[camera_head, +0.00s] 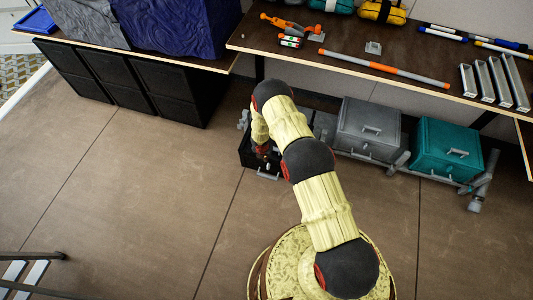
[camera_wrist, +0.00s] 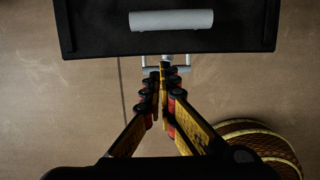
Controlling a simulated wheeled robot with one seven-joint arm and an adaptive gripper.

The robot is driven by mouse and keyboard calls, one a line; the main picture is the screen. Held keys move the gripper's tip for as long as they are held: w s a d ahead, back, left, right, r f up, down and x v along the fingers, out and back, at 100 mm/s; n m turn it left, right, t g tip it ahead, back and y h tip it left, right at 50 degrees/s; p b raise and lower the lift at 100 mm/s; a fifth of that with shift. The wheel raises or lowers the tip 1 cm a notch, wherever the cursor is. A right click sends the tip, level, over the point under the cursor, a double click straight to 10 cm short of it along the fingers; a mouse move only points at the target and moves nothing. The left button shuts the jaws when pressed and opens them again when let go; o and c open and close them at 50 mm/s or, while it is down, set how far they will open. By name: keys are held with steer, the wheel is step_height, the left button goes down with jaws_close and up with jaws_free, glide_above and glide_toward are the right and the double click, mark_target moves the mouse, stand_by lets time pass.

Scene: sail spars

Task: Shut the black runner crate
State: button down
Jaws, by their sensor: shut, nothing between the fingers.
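The black runner crate (camera_head: 246,155) stands on the floor below the bench, partly hidden by my arm. A pale handle (camera_head: 268,177) shows low on its front. In the wrist view a black part of the crate (camera_wrist: 90,38) fills the top, with a thick grey bar (camera_wrist: 171,20) across it. A thin metal handle (camera_wrist: 151,70) sticks out from its near edge. My gripper (camera_wrist: 164,72) is shut and empty, its fingertips at this handle; I cannot tell whether they touch it. In the head view my gripper (camera_head: 262,151) is largely hidden at the crate.
A grey crate (camera_head: 368,125) and a teal crate (camera_head: 447,145) stand to the right on a grey rail frame. Black bins (camera_head: 125,85) stand left under another table. The bench (camera_head: 340,45) overhangs behind, with a grey-orange rod (camera_head: 382,68). The floor in front is clear.

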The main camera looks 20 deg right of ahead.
steer(key=shift+w+d+f, duration=0.1)
steer(key=shift+w+d, duration=0.4)
steer(key=shift+w, duration=0.2)
steer(key=shift+w+d+f, duration=0.1)
steer(key=shift+w+d, duration=0.35)
steer(key=shift+w, duration=0.2)
steer(key=shift+w+r, duration=0.1)
steer(key=shift+w, duration=0.05)
